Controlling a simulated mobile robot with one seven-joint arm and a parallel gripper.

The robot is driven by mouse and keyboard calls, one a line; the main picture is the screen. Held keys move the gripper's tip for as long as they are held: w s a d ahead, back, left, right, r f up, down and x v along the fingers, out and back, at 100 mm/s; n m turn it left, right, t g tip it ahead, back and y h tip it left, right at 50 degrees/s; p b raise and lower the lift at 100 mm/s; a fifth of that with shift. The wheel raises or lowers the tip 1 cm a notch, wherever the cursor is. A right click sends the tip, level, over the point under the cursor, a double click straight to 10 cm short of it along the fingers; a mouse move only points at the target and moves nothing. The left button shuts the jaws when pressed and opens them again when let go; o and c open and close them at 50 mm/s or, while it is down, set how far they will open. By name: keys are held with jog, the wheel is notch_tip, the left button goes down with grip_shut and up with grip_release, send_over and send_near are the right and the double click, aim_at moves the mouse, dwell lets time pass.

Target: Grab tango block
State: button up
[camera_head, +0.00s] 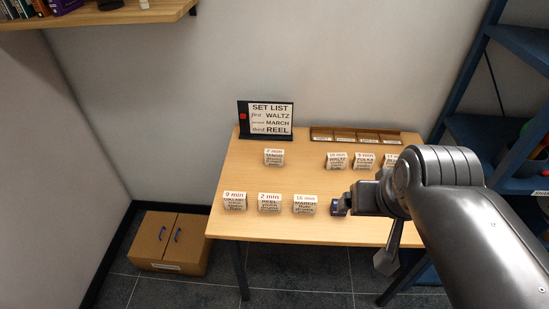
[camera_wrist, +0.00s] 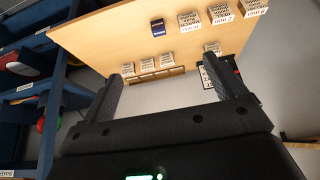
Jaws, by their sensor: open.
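The block that seems to read TANGO (camera_head: 273,157) is a small white block with print. It stands alone at the back left of the table, in front of the set list sign. In the wrist view it seems to be the lone block (camera_wrist: 212,48) just above the right fingertip. My gripper (camera_head: 350,203) is at the table's front right, well to the right of and nearer than that block. In the wrist view my gripper (camera_wrist: 168,66) has its fingers wide apart with nothing between them.
Blocks for REEL (camera_head: 270,202), MARCH (camera_head: 305,204) and one more (camera_head: 234,201) line the front. A dark blue item (camera_head: 336,208) sits beside my gripper. WALTZ (camera_head: 336,161) and POLKA (camera_head: 364,161) stand before a wooden tray (camera_head: 322,130). The table's middle is clear.

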jog(key=shift+o, duration=0.4)
jog(key=w+a+r+g, duration=0.1)
jog(key=w+a+r, duration=0.1)
jog(key=w, duration=0.5)
jog(key=w+a+r+g, duration=0.1)
jog(key=w+r, duration=0.1)
jog(key=w, duration=0.5)
jog(key=g, duration=0.4)
send_over(274, 151)
notch_tip(274, 151, down, 24)
jog(key=shift+w+f, duration=0.1)
jog(key=shift+f, duration=0.15)
notch_tip(274, 151, down, 6)
jog(key=shift+r, duration=0.1)
notch_tip(274, 151, down, 5)
jog(key=shift+f, duration=0.1)
jog(key=c, duration=1.1)
